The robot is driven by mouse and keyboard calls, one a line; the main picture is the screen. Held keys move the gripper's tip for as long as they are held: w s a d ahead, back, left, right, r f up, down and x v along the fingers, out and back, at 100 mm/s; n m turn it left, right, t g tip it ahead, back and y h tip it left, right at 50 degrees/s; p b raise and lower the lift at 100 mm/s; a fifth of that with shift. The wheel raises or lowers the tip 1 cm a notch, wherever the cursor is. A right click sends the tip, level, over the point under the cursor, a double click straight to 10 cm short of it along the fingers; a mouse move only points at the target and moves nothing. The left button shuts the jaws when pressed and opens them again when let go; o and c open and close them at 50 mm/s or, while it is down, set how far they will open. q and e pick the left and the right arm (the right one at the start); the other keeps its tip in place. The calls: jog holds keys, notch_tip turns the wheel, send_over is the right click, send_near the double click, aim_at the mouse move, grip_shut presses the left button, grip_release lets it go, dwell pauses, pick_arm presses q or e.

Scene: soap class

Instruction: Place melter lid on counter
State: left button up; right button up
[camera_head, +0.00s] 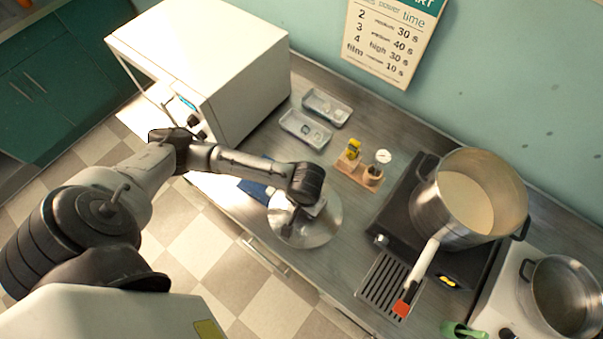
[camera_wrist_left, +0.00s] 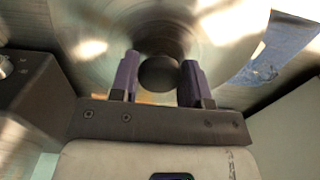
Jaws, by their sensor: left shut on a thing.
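The melter lid (camera_head: 318,230) is a round, shiny metal disc with a dark knob, over the front part of the counter (camera_head: 345,225). My left gripper (camera_head: 301,207) is above the lid, shut on its knob. In the left wrist view, the lid (camera_wrist_left: 225,35) fills the top and its black knob (camera_wrist_left: 159,73) sits between the two purple fingers of the gripper (camera_wrist_left: 158,80). I cannot tell whether the lid touches the counter. A metal pot in a white appliance (camera_head: 507,277), seemingly the melter, stands uncovered at the lower right. My right gripper is not in view.
A large pot (camera_head: 470,205) with pale contents sits on a black hotplate (camera_head: 400,210), its handle pointing forward. A wooden holder with small bottles (camera_head: 358,172), grey trays (camera_head: 305,129) and a white microwave (camera_head: 215,55) stand behind. A blue item (camera_head: 256,190) lies partly beneath the lid.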

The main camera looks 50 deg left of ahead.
pick_arm(q)
jog(key=shift+f+b, duration=0.35)
jog(key=shift+f, duration=1.85)
jog(key=shift+c, duration=0.3)
jog(key=shift+f, duration=0.15)
jog(key=shift+c, duration=0.5)
jog(key=o, duration=1.2)
jog(key=shift+o, duration=0.2)
